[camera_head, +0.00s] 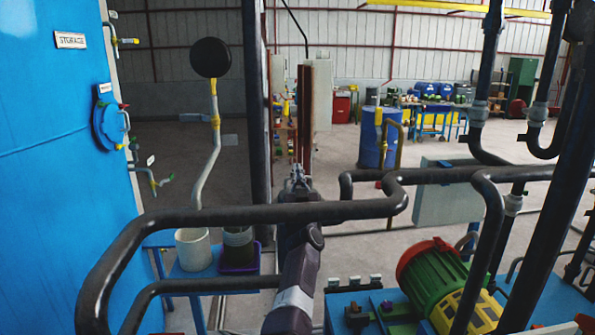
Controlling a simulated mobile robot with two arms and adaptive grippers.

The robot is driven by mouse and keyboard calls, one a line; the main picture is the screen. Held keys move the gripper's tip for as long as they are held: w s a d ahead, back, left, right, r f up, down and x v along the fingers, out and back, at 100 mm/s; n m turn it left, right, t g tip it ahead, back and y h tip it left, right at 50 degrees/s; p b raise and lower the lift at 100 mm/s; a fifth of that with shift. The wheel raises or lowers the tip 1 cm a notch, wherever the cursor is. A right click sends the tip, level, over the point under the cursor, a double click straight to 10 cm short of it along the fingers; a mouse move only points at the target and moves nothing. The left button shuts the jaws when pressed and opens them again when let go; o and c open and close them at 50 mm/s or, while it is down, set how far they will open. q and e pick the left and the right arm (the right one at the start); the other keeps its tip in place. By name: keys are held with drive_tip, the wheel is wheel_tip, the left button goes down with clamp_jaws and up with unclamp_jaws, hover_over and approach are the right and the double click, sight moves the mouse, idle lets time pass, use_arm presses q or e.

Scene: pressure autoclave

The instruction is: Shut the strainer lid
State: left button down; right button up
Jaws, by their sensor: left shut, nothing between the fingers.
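No part in view can be made out for certain as the strainer or its lid. A round blue cover (109,127) with a small red-tipped handle sits on the side of the blue tank (60,200) at the left; I cannot tell whether it is the lid. My left gripper (298,172) is shut and empty in the middle of the picture, at the far end of my dark arm. It is well to the right of the tank and touches nothing that I can see. My right gripper is out of view.
Thick black pipes (250,213) cross the foreground by my arm. A black disc (210,57) tops a grey pipe behind. A white bucket (194,249) stands on a blue table at lower left. A green and red motor (432,280) is at lower right. Open floor lies beyond.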

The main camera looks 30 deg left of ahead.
use_arm(q)
drive_tip(key=shift+a+f, duration=0.1)
drive_tip(key=shift+a, duration=0.05)
idle(0.3)
drive_tip(key=shift+s+d+f, duration=0.2)
drive_tip(key=shift+s+d, duration=0.1)
drive_tip(key=shift+d, duration=0.1)
drive_tip(key=shift+v, duration=3.2)
